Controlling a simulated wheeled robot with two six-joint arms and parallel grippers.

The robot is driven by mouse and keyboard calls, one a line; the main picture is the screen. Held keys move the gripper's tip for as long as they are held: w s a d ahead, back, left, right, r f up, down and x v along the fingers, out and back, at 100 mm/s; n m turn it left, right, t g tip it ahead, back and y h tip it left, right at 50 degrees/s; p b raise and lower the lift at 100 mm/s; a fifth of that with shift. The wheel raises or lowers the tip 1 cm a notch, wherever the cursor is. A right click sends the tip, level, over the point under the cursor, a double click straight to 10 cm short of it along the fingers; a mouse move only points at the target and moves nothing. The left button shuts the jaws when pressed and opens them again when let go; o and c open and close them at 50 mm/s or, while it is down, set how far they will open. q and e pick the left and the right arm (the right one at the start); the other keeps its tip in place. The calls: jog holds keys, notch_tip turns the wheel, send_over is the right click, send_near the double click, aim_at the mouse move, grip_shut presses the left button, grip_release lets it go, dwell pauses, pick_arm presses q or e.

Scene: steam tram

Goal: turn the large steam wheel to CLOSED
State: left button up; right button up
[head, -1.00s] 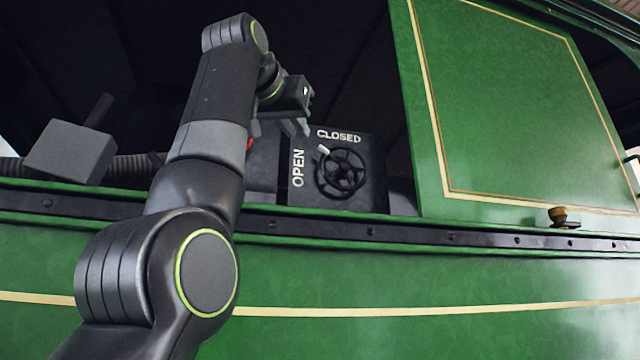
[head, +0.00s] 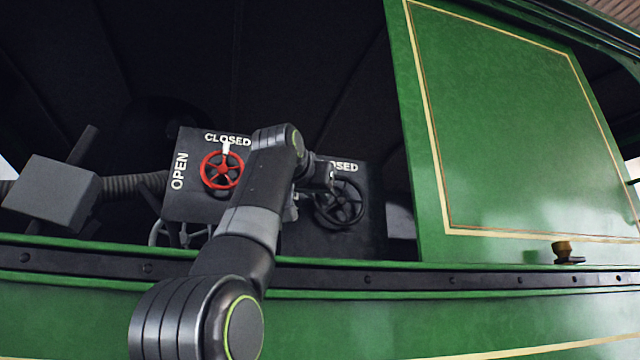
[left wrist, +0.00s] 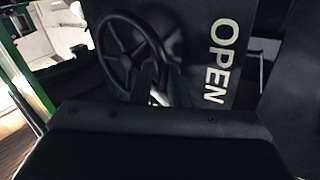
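The large steam wheel (head: 343,203) is black and spoked, on a dark panel at the right with a CLOSED label above it. My left arm covers part of that label and the panel's left side. In the left wrist view the black wheel (left wrist: 106,38) stands at upper left, beside the word OPEN. My left gripper (head: 325,180) is at the wheel's upper left edge. In the left wrist view its two dark fingers (left wrist: 163,78) stand apart in front of the wheel's rim; contact cannot be made out. The wheel's pale mark is hidden. My right gripper is out of view.
A smaller red wheel (head: 222,170) with its own OPEN and CLOSED labels is left of my arm. The green side wall's sill (head: 450,280) runs below the opening. A green panel (head: 520,130) bounds it at right. A grey box (head: 52,190) stands at left.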

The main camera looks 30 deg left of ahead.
pick_arm(q)
jog(key=shift+x, duration=0.95)
jog(key=shift+a+f, duration=0.1)
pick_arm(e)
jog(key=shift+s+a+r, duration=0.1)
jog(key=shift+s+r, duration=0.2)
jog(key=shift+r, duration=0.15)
pick_arm(q)
jog(key=shift+s, duration=0.1)
grip_shut()
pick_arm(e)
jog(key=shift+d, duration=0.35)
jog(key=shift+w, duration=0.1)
